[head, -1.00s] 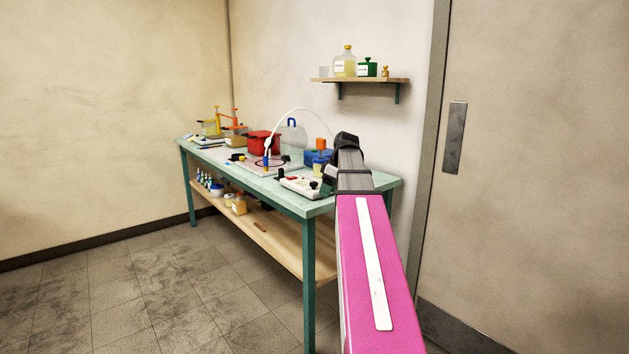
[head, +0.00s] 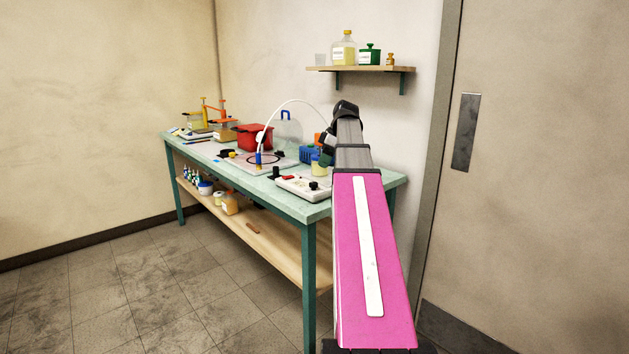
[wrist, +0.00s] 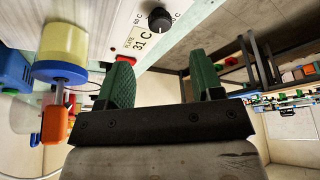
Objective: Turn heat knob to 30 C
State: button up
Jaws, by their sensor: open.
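The heat knob (wrist: 159,20) is a black round dial on a pale control box (wrist: 95,18) in the wrist view. Temperature marks stand around it, and a label beside it reads "PLATE 31 C". In the head view the knob (head: 314,185) is at the right end of the white box (head: 297,183) near the table's front edge. My gripper (wrist: 160,75) is open, its two green fingers apart and empty. In the wrist view the knob appears beyond the gap between the fingertips, not touched. In the head view my arm partly hides the gripper.
A yellow cup (head: 319,168) and a blue rack (head: 308,153) stand close to the gripper. A red box (head: 255,137) sits farther back. A shelf (head: 360,69) hangs on the wall.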

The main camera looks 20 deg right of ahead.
aim_at(314, 183)
jog(key=x, duration=0.9)
jog(key=c, duration=0.9)
